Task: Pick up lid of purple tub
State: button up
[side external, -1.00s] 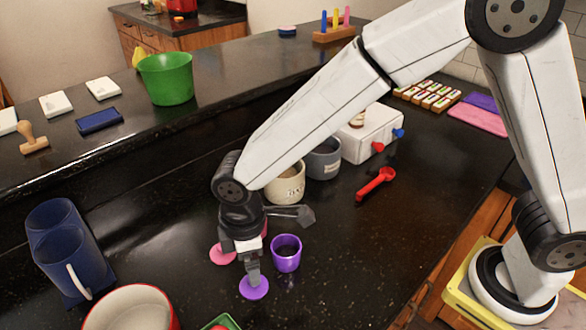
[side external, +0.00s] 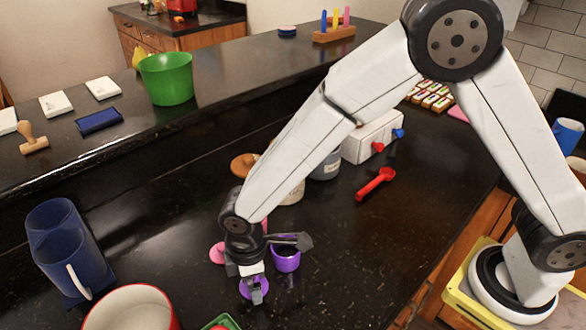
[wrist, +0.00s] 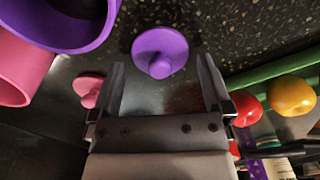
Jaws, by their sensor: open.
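The purple lid (side external: 246,292) lies flat on the dark counter, partly hidden by my gripper in the side view. In the wrist view the lid (wrist: 148,42) shows its round knob, lying just beyond my fingertips and between their lines. The purple tub (side external: 288,262) stands open beside it, up and to the right in the side view; its rim (wrist: 100,38) is at the upper left of the wrist view. My gripper (side external: 254,290) is open, pointing down at the lid, with nothing between its fingers (wrist: 162,72). I cannot tell whether the fingertips touch the lid.
A pink lid (wrist: 86,86) and a pink tub (wrist: 18,65) are close by on the left of the wrist view. A white red-rimmed pot (side external: 130,310) and blue pitcher (side external: 68,250) stand left.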

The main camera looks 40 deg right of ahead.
jog(key=shift+f, duration=0.5)
jog(key=c, duration=1)
jog(key=shift+r, duration=0.15)
jog(key=shift+r, duration=0.7)
jog(key=s+d+r, duration=0.7)
jog(key=s+r, duration=0.4)
jog(key=s, duration=0.1)
jog(key=shift+r, duration=0.15)
